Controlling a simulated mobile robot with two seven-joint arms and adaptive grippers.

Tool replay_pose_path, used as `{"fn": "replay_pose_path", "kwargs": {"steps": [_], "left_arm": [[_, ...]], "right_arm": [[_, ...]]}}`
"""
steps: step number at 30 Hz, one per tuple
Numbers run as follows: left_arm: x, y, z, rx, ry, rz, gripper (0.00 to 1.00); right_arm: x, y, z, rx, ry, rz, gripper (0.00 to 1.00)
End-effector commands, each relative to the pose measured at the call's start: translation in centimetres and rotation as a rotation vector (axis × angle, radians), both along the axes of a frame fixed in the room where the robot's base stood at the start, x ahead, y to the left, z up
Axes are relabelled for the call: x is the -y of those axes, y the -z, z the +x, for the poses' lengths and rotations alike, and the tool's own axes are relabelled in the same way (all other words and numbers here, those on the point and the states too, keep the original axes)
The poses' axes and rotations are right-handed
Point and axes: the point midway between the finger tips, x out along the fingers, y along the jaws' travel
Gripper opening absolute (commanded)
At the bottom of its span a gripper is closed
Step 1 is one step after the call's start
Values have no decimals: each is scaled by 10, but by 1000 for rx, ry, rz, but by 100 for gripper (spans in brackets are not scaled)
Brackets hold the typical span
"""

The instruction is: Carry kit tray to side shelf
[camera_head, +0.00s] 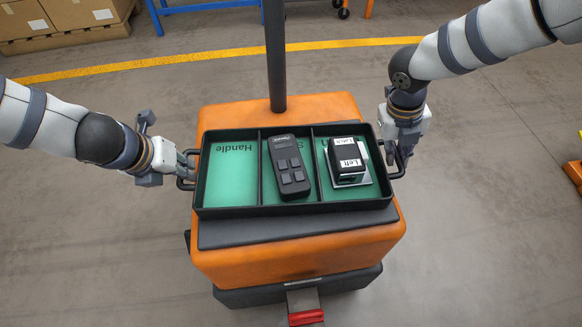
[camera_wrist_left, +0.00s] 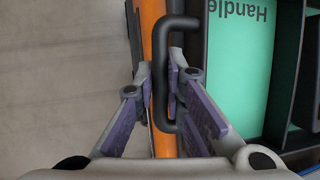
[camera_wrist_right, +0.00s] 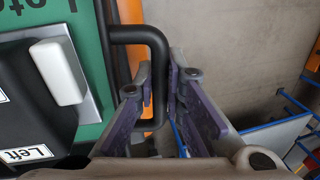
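The kit tray (camera_head: 295,209) is black with a green lining and three compartments. Its left compartment, printed "Handle" (camera_head: 233,165), is empty. The middle one holds a dark keypad (camera_head: 288,166). The right one holds a black latch unit (camera_head: 345,161) labelled "Left" on a pale plate, also in the right wrist view (camera_wrist_right: 40,110). My left gripper (camera_head: 186,170) is around the tray's left handle (camera_wrist_left: 178,22), fingers closed on its bar. My right gripper (camera_head: 391,157) is closed the same way on the right handle (camera_wrist_right: 130,36). The tray looks level; I cannot tell whether its underside touches anything.
Cardboard boxes (camera_head: 62,18) and a blue frame stand at the back left. A yellow line (camera_head: 150,64) crosses the grey floor (camera_head: 90,240). An orange object (camera_head: 575,172) shows at the right edge. The side shelf cannot be clearly identified.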

Motion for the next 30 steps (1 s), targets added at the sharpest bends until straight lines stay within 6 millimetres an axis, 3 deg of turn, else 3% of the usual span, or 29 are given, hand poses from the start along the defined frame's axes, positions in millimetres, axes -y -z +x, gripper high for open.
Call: {"fn": "replay_pose_path", "kwargs": {"steps": [14, 17, 25, 27, 30], "left_arm": [[0, -8, 2, 8, -1, -1, 0], [0, -24, 6, 25, -1, -1, 0], [0, -103, 22, 111, -2, -1, 0], [0, -114, 23, 123, -2, -1, 0], [0, -113, 23, 122, -2, -1, 0]], "right_arm": [[0, -8, 2, 8, 0, 0, 0], [0, -24, 6, 25, 0, -1, 0], [0, -103, 22, 111, 0, 0, 0], [0, -114, 24, 123, 0, -1, 0], [0, -113, 23, 122, 0, -1, 0]]}}
